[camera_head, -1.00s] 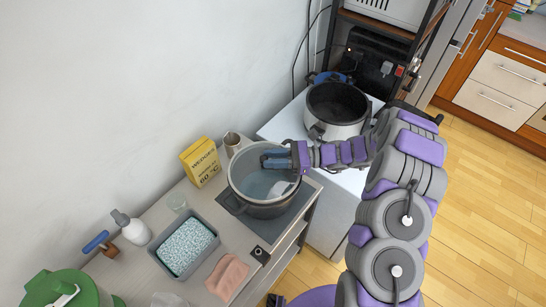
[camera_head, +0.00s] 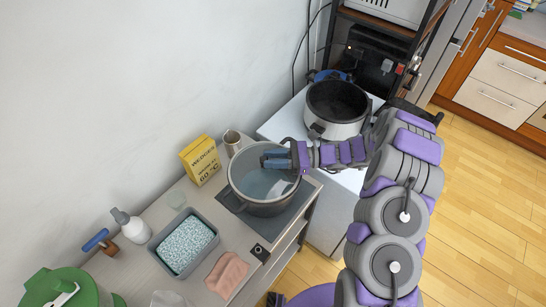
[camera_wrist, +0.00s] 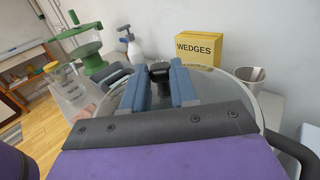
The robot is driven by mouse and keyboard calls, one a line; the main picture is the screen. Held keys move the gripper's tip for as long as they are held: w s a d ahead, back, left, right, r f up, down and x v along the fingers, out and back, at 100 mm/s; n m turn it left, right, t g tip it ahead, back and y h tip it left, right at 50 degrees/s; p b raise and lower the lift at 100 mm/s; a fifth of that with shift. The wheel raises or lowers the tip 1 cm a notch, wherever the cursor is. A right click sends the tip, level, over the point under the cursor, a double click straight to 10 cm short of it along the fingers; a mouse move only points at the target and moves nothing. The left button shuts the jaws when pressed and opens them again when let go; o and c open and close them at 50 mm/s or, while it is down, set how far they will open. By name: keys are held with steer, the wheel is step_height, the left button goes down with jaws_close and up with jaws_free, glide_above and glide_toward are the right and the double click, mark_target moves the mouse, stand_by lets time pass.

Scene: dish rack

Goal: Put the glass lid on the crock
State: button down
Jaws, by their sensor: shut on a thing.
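The glass lid (camera_head: 262,188) is a clear disc with a pale rim, over the grey two-handled pot (camera_head: 268,208) on the hob. In the wrist view the lid (camera_wrist: 240,84) spreads out beneath my fingers. My gripper (camera_head: 276,160) reaches in from the right, its blue fingers shut on the lid's dark knob (camera_wrist: 160,70). I cannot tell whether the lid touches the pot's rim. The crock (camera_head: 338,104) is a white cooker with a black, open inside, standing behind and right of the pot on a white surface.
A yellow box (camera_head: 200,160) and a beige mug (camera_head: 233,142) stand behind the pot. A grey tray (camera_head: 178,268) of blue-white material, a pink cloth (camera_head: 227,274) and a white spray bottle (camera_head: 131,228) are at left. A dark rack (camera_head: 385,42) stands behind the crock.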

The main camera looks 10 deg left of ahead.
steer(key=c, duration=0.8)
jaws_free()
steer(key=w+d, duration=0.1)
steer(key=d, duration=0.7)
steer(key=w+d+p, duration=0.1)
steer(key=w+d, duration=0.1)
steer(key=d, duration=0.7)
steer(key=shift+w+f, duration=0.15)
steer(key=shift+w, duration=0.1)
steer(key=s+a+r+n+g+h+b, duration=0.1)
steer(key=s+a+r+n+g+h, duration=0.15)
steer(key=s+r+n+h, duration=0.35)
steer(key=s+a+r+n+g+h+b, duration=0.1)
steer(key=s+a+r+n+h+b, duration=0.2)
steer(key=s+r, duration=0.55)
steer(key=s+d+f+n+t+h+b, duration=0.1)
steer(key=s+d+n+t+h, duration=0.1)
steer(key=s, duration=0.9)
steer(key=s+d+f+n+t+h, duration=0.1)
steer(key=s+d+n+t+h, duration=0.2)
steer(key=s+d+h, duration=0.3)
steer(key=s+d+n, duration=0.1)
steer(key=s+d, duration=0.1)
steer(key=s, duration=0.2)
steer(key=shift+s+n+h+b, duration=0.3)
steer(key=shift+s+n+b, duration=0.05)
steer(key=shift+s+n, duration=0.05)
